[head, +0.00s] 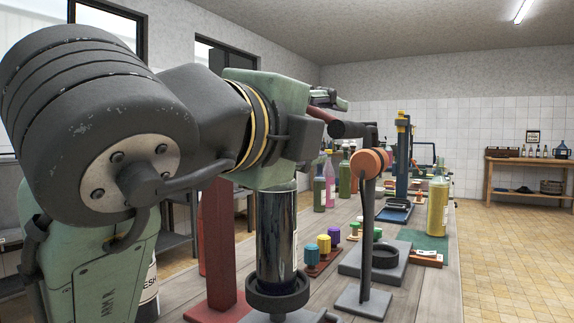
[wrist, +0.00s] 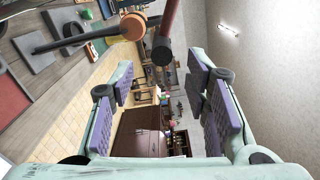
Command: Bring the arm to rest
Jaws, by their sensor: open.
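My arm crosses the left and middle of the head view, raised above the bench. My gripper (head: 330,98) is at its far end, small and partly hidden by the arm. In the wrist view my gripper (wrist: 167,92) is open, with its purple-padded fingers wide apart. Nothing is held between the pads. A dark reddish bar with a dark end (wrist: 165,40) shows near the top of the wrist view; its distance from the fingers I cannot tell.
The bench (head: 330,220) below carries a dark bottle (head: 277,235) on a round base, an orange-headed piece (head: 368,163) on a grey stand, coloured knobs (head: 324,245), a yellow bottle (head: 437,208) and a blue stand (head: 402,160). The tiled floor (head: 510,250) at right is clear.

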